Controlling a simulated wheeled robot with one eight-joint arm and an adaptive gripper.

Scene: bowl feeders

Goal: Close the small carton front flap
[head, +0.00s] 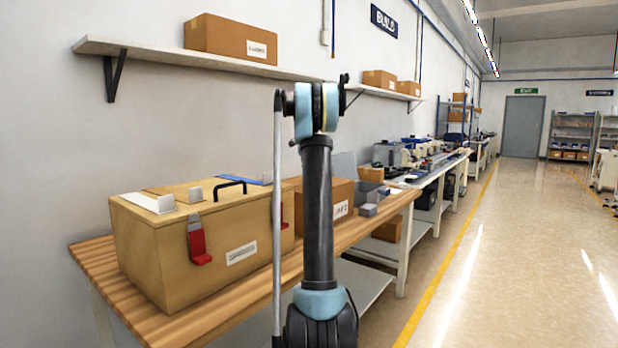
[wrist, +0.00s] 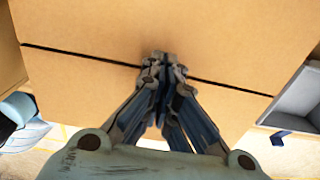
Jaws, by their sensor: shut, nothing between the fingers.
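The small carton (head: 342,192) is a brown cardboard box with a white label on the table, partly hidden behind my arm in the head view. In the wrist view its cardboard (wrist: 90,25) fills most of the picture, crossed by a dark straight seam. My gripper (wrist: 162,58) is shut and empty, with its fingertips at the seam near the middle. I cannot tell whether they touch the cardboard. I cannot tell for certain which panel is the front flap. My gripper cannot be made out in the head view.
A large wooden box (head: 160,255) with red latches stands left of the carton on the wooden table (head: 215,318). Grey bins (head: 368,209) sit to the right; a grey tray (wrist: 296,100) shows at the wrist view's right. A wall shelf (head: 180,58) holds a cardboard box (head: 230,40).

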